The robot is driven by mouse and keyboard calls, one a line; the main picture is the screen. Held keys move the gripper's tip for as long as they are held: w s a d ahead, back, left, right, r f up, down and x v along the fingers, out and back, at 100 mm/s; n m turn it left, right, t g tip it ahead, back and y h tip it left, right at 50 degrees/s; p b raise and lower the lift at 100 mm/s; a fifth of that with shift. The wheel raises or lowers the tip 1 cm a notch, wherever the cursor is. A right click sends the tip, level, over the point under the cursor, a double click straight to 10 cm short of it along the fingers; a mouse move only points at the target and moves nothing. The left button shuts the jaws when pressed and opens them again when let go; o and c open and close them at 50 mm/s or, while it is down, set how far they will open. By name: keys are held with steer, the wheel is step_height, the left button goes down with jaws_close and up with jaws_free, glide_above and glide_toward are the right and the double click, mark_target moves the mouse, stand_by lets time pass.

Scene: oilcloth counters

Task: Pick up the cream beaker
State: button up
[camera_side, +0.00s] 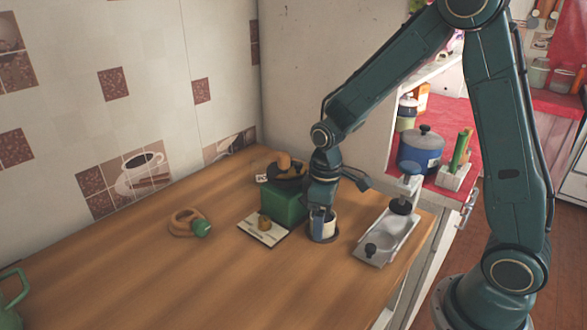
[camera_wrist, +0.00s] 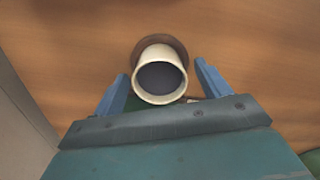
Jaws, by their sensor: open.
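The cream beaker (camera_side: 329,228) stands upright on a dark round coaster (camera_side: 324,240) on the wooden counter, directly below my gripper. In the wrist view the beaker (camera_wrist: 143,92) shows its dark inside and pale rim, with the brown coaster (camera_wrist: 176,42) beyond it. My gripper (camera_side: 321,214) points down at the beaker. In the wrist view its two blue fingers (camera_wrist: 162,84) are spread, one on each side of the beaker, with gaps showing on both sides. Part of the beaker is hidden behind the finger in the side view.
A green block (camera_side: 283,206) stands close left of the beaker, with a dark pan-like thing (camera_side: 287,178) behind it. A white board (camera_side: 256,235) with a small brown object lies left. A grey tray (camera_side: 376,252) with black-knobbed pieces is close right.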

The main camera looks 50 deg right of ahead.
steer(key=shift+f, duration=0.1)
stand_by(0.4)
steer(key=c, duration=1.2)
step_height(320, 180, up, 20)
steer(key=shift+r, duration=0.1)
stand_by(0.4)
